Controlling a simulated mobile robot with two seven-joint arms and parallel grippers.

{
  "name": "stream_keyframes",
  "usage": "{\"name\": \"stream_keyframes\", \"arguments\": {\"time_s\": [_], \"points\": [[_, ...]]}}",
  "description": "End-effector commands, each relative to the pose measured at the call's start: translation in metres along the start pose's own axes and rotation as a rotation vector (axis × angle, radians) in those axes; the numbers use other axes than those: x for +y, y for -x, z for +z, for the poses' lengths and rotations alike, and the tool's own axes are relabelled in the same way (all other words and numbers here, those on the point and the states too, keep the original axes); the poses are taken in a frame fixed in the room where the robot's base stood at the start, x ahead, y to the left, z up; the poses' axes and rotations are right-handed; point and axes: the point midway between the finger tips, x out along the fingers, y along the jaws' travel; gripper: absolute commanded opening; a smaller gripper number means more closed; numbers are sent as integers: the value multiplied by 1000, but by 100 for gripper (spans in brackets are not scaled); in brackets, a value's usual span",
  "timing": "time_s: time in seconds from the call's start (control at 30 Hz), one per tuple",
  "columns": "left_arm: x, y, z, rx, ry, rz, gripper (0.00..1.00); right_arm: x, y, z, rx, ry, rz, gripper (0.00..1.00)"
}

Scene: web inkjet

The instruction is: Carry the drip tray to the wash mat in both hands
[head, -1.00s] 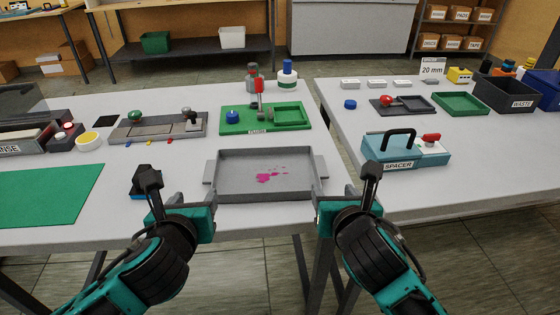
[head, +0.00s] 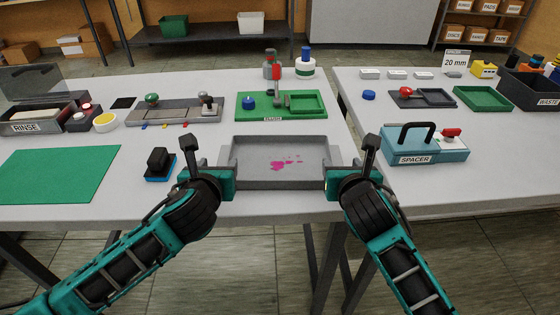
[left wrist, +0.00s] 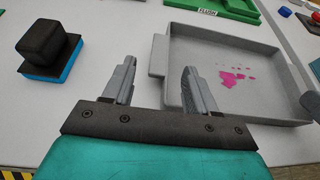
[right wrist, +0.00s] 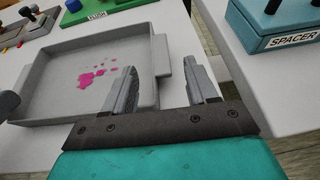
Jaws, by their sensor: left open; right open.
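The drip tray (head: 280,183) is a shallow grey tray with magenta stains, flat at the table's front edge. It has a short lug at each end. My left gripper (head: 227,178) is open at the tray's left end; in the left wrist view its fingers (left wrist: 160,72) stand either side of the left lug (left wrist: 157,56). My right gripper (head: 332,178) is open at the right end; in the right wrist view its fingers (right wrist: 163,70) flank the right lug (right wrist: 163,56). Contact cannot be told. A plain green mat (head: 60,174), likely the wash mat, lies at the left.
A black block on a blue base (head: 160,164) stands between mat and tray. The green flush fixture (head: 282,106) is behind the tray. The teal spacer box (head: 422,148) stands on the right table, across a gap. A rinse bin (head: 35,118) is behind the mat.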

Motion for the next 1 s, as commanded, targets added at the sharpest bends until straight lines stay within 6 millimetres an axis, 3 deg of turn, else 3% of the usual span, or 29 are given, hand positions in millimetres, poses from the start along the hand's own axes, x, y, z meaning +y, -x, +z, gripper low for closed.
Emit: {"name": "stream_keyframes", "arguments": {"time_s": [0.2, 0.4, 0.8, 1.0], "points": [[0, -35, 0, 0, 0, 1, 57, 0, -35, 0, 1, -2, 0, 57], [0, -52, 1, -1, 0, 0, 57, 0, -52, 0, 1, 0, 0, 57], [0, -57, 0, -1, 0, -1, 57, 0, -57, 0, 0, 0, 0, 57], [0, -57, 0, -1, 0, -1, 39, 0, -57, 0, 0, 0, 0, 39]]}}
